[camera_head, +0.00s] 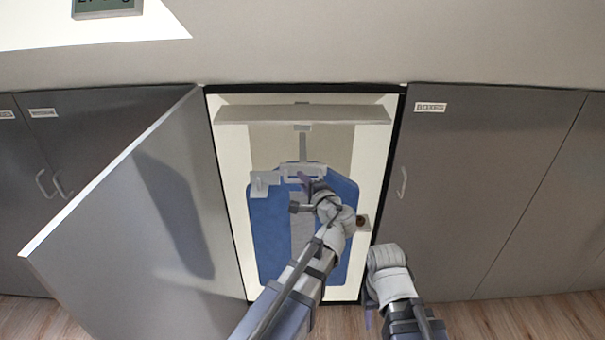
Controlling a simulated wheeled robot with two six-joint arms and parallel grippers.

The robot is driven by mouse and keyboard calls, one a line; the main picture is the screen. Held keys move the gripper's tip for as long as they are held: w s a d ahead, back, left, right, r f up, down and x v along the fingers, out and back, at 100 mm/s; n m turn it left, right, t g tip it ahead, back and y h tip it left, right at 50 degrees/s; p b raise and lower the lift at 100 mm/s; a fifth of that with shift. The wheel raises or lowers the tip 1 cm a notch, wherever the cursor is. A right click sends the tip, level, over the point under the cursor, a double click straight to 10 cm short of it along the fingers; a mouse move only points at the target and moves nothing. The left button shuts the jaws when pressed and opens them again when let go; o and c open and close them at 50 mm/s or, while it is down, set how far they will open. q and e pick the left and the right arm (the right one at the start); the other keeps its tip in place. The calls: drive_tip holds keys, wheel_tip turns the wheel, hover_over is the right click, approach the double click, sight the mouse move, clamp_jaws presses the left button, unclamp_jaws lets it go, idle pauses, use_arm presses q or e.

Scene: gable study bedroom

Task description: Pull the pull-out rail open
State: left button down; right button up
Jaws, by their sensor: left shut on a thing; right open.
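The pull-out rail (303,143) is a grey bar running forward inside the open cupboard, below a pale shelf. Its light grey front handle (304,171) sits in front of a blue hanging item (268,235). My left gripper (304,187) reaches into the cupboard and is shut at this handle; the arm and wrist hide part of the contact. My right gripper (369,314) is open and empty, low outside the cupboard's right edge. Its fingers are partly hidden by its own wrist.
The cupboard's grey door (150,235) stands swung open to the left. A pale shelf (300,115) spans the cupboard above the rail. Closed grey doors flank it, the right one labelled BOXES (431,107). Wooden floor (510,318) is clear at the lower right.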

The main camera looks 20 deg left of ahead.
use_arm(q)
drive_tip(key=shift+s+d, duration=0.1)
drive_tip(key=shift+s, duration=0.15)
drive_tip(key=c, duration=1.1)
unclamp_jaws()
drive_tip(key=shift+w, duration=0.1)
